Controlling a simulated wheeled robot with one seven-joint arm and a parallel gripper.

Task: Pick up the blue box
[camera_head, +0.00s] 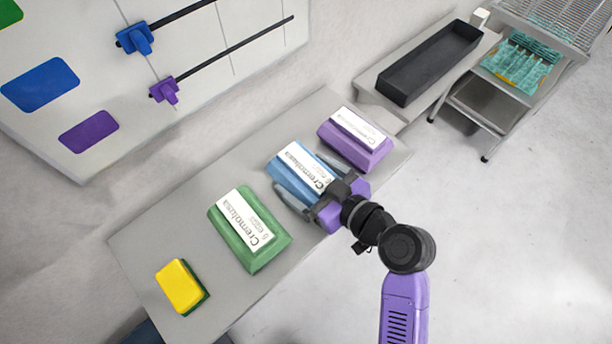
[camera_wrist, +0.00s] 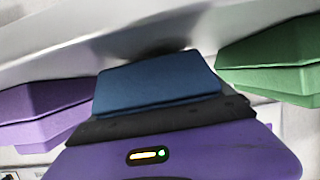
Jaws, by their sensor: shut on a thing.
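The blue box (camera_head: 292,174) has a white label on top and sits between a green box and a purple box over the grey table. My gripper (camera_head: 301,196) reaches it from the lower right, and its grey fingers are shut on the box's sides. In the wrist view the blue box (camera_wrist: 158,82) is right in front of my gripper's purple body, and the fingers are hidden there. I cannot tell whether the box touches the table.
A green box (camera_head: 248,232) and a yellow sponge-like block (camera_head: 181,286) lie to the left on the table (camera_head: 150,238). A purple box (camera_head: 355,141) is close on the right. A black tray (camera_head: 428,62) stands on a bench at the upper right, beside a rack (camera_head: 479,99).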

